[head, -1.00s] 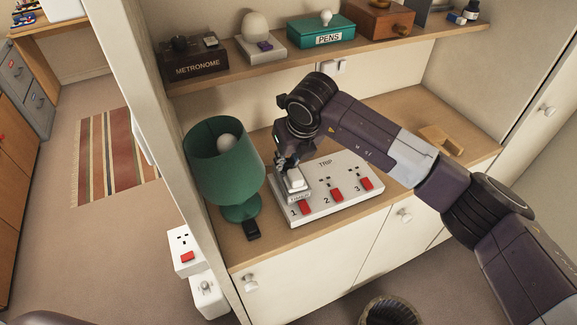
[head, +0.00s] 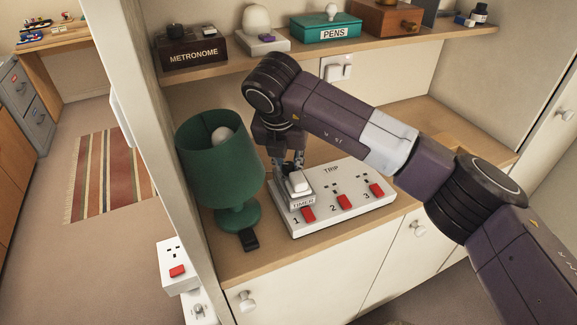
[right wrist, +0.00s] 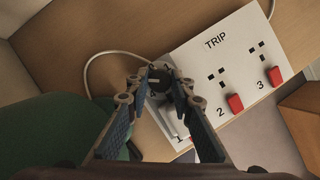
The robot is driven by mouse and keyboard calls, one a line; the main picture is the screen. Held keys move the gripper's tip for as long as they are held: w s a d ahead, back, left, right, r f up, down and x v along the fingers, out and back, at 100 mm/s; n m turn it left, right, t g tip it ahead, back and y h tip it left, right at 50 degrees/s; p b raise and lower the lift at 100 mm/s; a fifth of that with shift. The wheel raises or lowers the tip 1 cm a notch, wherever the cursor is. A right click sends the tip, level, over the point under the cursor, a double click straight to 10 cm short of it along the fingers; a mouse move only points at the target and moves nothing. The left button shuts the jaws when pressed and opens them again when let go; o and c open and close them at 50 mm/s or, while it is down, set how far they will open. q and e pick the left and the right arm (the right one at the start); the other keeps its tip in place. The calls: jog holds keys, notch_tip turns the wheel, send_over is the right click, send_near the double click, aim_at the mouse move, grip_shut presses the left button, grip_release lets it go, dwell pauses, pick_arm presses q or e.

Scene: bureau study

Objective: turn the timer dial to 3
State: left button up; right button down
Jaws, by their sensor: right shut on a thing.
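The timer (head: 302,204) is a small light-coloured box labelled TIMER. It sits at socket 1 on the left end of the white TRIP power strip (head: 357,209). My right gripper (head: 291,163) comes down on the timer's back part from above. In the right wrist view its two fingers (right wrist: 160,84) close around a small dark part, which looks like the timer's dial. The fingers hide most of the dial, and I cannot read its setting. My left gripper is not in view.
A green lamp (head: 218,163) stands close left of the strip, with a black switch (head: 249,239) at its foot. The upper shelf holds the metronome (head: 193,52) and the PENS box (head: 330,30). Red switches line the strip's front. The wooden top right of the strip is mostly free.

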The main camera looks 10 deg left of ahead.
dwell(0.4)
jog(key=c, duration=1.7)
grip_release()
jog(key=v, duration=1.2)
